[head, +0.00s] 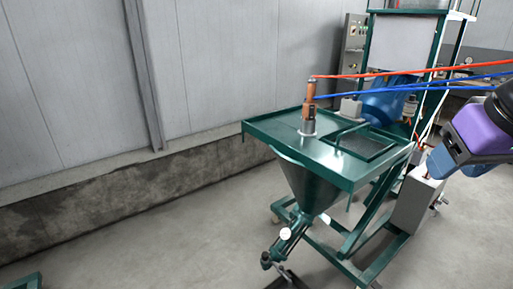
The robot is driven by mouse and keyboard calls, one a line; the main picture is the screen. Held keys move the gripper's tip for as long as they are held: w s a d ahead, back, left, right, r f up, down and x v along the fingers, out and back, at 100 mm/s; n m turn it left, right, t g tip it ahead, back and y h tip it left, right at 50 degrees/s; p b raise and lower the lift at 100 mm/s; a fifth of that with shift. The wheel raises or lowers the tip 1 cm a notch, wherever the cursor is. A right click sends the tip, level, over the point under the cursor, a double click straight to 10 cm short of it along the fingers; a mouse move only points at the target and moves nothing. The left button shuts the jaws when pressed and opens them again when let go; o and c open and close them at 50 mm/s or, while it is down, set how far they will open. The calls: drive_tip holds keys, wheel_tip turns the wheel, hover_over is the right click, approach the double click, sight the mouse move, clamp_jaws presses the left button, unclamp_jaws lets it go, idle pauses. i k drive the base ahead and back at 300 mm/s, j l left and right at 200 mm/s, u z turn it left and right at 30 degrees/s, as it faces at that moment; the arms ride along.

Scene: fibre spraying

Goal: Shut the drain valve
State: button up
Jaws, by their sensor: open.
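The green hopper (308,185) hangs as a cone under a green table top (270,128). A slanted green pipe (290,240) leaves its lower end and runs down to the left, close to the floor. The drain valve appears to be on this pipe, near a small white round part (285,234). Its handle is too small to make out, so I cannot tell whether it is open or shut. My gripper (459,168), with a purple body and blue fingers, is at the right edge. It is open and empty, well above and to the right of the pipe.
Red and blue hoses (425,73) stretch from the copper-coloured fitting (310,103) to the right. A blue motor (385,105) and a grey box (414,200) stand on the green frame. The concrete floor (150,235) at left is mostly clear, beside a low wall.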

sight(281, 267)
drive_tip(key=i+j+z, duration=0.2)
drive_tip(key=i+j, duration=0.3)
drive_tip(key=i+j+z, duration=0.2)
drive_tip(key=i+j, duration=0.3)
drive_tip(key=k+l, duration=0.1)
drive_tip(key=l, duration=0.3)
drive_tip(key=k+l+u, duration=0.15)
drive_tip(key=l, duration=0.25)
drive_tip(key=k+l, duration=0.1)
drive_tip(key=l, duration=0.3)
drive_tip(key=k+l+u, duration=0.15)
drive_tip(key=l, duration=0.25)
drive_tip(key=k+l, duration=0.15)
drive_tip(key=l, duration=0.25)
drive_tip(key=k+l+u, duration=0.1)
drive_tip(key=l, duration=0.3)
drive_tip(key=k+l+u, duration=0.1)
drive_tip(key=l, duration=0.25)
drive_tip(key=i+j, duration=0.25)
drive_tip(key=i+j+z, duration=0.1)
drive_tip(key=j, duration=0.35)
drive_tip(key=i, duration=0.1)
